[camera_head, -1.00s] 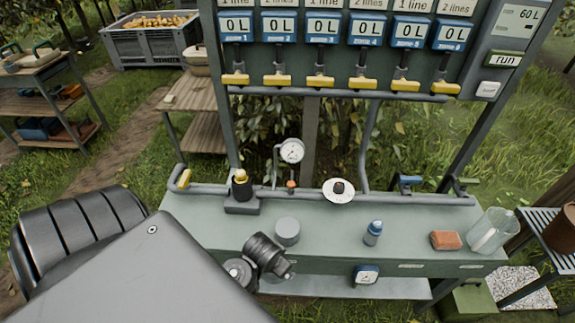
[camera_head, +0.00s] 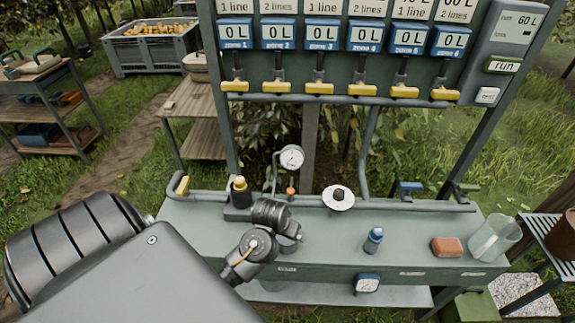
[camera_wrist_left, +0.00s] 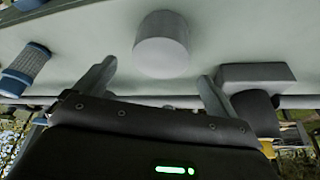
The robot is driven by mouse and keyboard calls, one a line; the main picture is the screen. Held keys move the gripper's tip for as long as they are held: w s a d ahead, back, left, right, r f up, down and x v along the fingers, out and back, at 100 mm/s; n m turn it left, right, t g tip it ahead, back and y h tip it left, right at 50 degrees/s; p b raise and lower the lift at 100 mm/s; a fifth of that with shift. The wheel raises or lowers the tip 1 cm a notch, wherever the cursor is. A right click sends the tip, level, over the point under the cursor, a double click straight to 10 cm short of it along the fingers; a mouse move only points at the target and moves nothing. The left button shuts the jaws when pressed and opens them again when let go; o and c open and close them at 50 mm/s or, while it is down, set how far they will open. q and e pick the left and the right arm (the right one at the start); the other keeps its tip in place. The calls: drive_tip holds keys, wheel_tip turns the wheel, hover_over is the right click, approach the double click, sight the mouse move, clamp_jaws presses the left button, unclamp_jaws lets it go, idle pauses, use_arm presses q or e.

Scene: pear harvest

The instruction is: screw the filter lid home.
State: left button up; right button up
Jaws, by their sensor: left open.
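My left gripper (camera_head: 290,236) reaches over the bench from the left. In the left wrist view its two fingers (camera_wrist_left: 157,76) are spread and empty. A plain grey round piece (camera_wrist_left: 162,45), which may be the filter lid, stands on the bench just beyond the fingertips, roughly in line with the gap. In the head view the gripper hides it. A black cylinder with a yellow top (camera_head: 240,191) stands on a grey block at the bench's back left; it also shows at the right of the left wrist view (camera_wrist_left: 255,106). My right gripper is not in view.
On the bench (camera_head: 330,240) stand a blue bottle-like piece (camera_head: 373,240), an orange block (camera_head: 446,247) and a clear jug (camera_head: 494,238). A pipe with a gauge (camera_head: 291,158) and a white disc (camera_head: 338,198) runs along the back. Yellow-handled valves (camera_head: 320,88) hang above.

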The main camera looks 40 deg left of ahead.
use_arm(q)
drive_tip(key=shift+x, duration=0.9)
drive_tip(key=b+x, duration=0.1)
drive_tip(key=x, duration=0.4)
drive_tip(key=shift+s+d+f, duration=0.1)
drive_tip(key=shift+f, duration=0.05)
drive_tip(key=c, duration=1)
